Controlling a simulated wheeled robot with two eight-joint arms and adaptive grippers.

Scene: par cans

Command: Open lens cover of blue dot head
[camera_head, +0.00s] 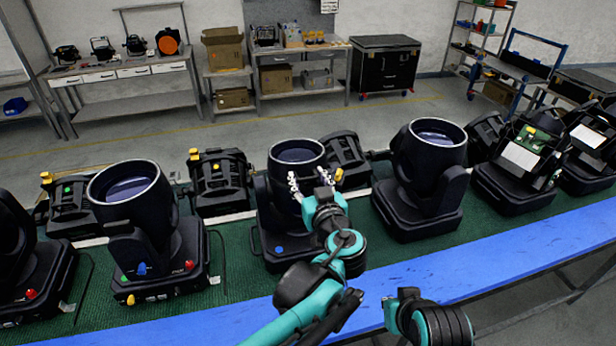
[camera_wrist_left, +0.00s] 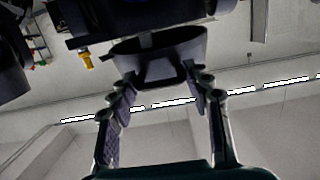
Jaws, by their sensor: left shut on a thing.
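The blue dot head (camera_head: 262,215) is a black stage light in the middle of the bench, with a blue dot on its base. Its round barrel points up, and its dark lens (camera_head: 297,153) shows inside the rim. My left gripper (camera_head: 310,182) is at the near side of the barrel, just below the rim, with a finger on each side. In the left wrist view the fingers (camera_wrist_left: 160,92) straddle a dark cup-shaped part (camera_wrist_left: 160,48) of the head. I cannot tell a separate lens cover from the barrel.
A similar light with red and blue knobs (camera_head: 128,205) stands to the left, and another (camera_head: 430,165) to the right. Opened units (camera_head: 520,165) are farther right. The green mat (camera_head: 235,270) ends at a blue bench edge (camera_head: 480,262). Shelves stand behind.

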